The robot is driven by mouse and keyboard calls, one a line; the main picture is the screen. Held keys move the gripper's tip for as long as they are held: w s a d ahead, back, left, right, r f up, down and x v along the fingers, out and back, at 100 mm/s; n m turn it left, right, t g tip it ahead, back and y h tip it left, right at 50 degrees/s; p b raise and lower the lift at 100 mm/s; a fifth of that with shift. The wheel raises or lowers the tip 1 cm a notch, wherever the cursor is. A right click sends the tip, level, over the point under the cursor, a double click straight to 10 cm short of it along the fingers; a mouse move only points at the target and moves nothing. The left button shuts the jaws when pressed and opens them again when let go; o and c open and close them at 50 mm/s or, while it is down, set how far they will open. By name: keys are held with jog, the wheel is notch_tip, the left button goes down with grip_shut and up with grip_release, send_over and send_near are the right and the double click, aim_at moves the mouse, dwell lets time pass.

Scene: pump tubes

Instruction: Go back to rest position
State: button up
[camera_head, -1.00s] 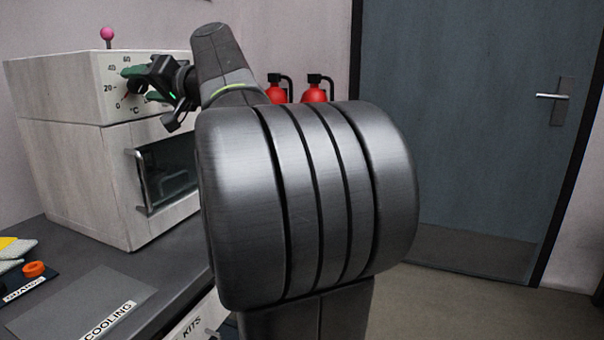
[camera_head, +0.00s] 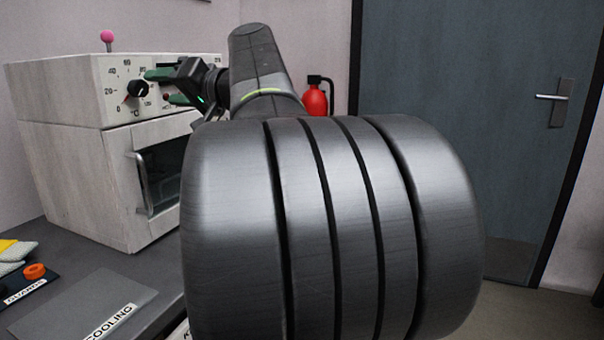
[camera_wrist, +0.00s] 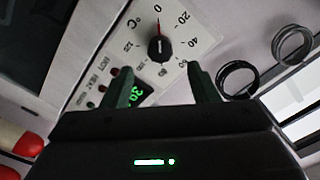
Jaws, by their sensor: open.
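My gripper (camera_head: 163,86) has two green fingers, apart and empty, in front of the control panel of a white oven (camera_head: 65,160). The oven's black temperature dial (camera_head: 137,89) is in plain view just left of the fingers. In the wrist view the gripper (camera_wrist: 160,72) is open, with the dial (camera_wrist: 160,48) ahead and apart from the fingertips. A green-lit display (camera_wrist: 141,95) shows between the fingers, partly hidden. My dark arm fills the middle of the head view.
The oven door (camera_head: 165,175) is shut. A grey counter (camera_head: 150,272) holds a "COOLING" mat (camera_head: 80,305) and an orange ring (camera_head: 35,271). A red fire extinguisher (camera_head: 315,98) and a blue-grey door (camera_head: 450,130) are behind. Two dark rings (camera_wrist: 237,78) show in the wrist view.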

aim_at(143, 89)
jog(key=v, duration=0.7)
jog(key=x, duration=1.4)
jog(key=shift+a, duration=0.2)
jog(key=shift+d+r+m+p, duration=0.25)
jog(key=shift+r+m+p, duration=0.05)
jog(key=shift+m+p, duration=0.6)
jog(key=m+p, duration=0.3)
jog(key=p, duration=0.1)
jog(key=shift+f+m, duration=0.1)
jog(key=shift+m, duration=0.2)
jog(key=m+p, duration=0.3)
jog(key=p, duration=0.1)
jog(key=shift+p, duration=0.3)
jog(key=m+p, duration=0.6)
jog(key=p, duration=0.3)
jog(key=shift+m, duration=0.4)
jog(key=m+p, duration=0.1)
jog(key=p, duration=0.1)
jog(key=shift+f+m+p, duration=0.1)
jog(key=shift+m+p, duration=0.2)
jog(key=shift+p, duration=0.05)
jog(key=shift+f+m+p, duration=0.1)
jog(key=shift+m+p, duration=0.2)
jog(key=shift+p, duration=0.15)
jog(key=shift+s+f, duration=0.1)
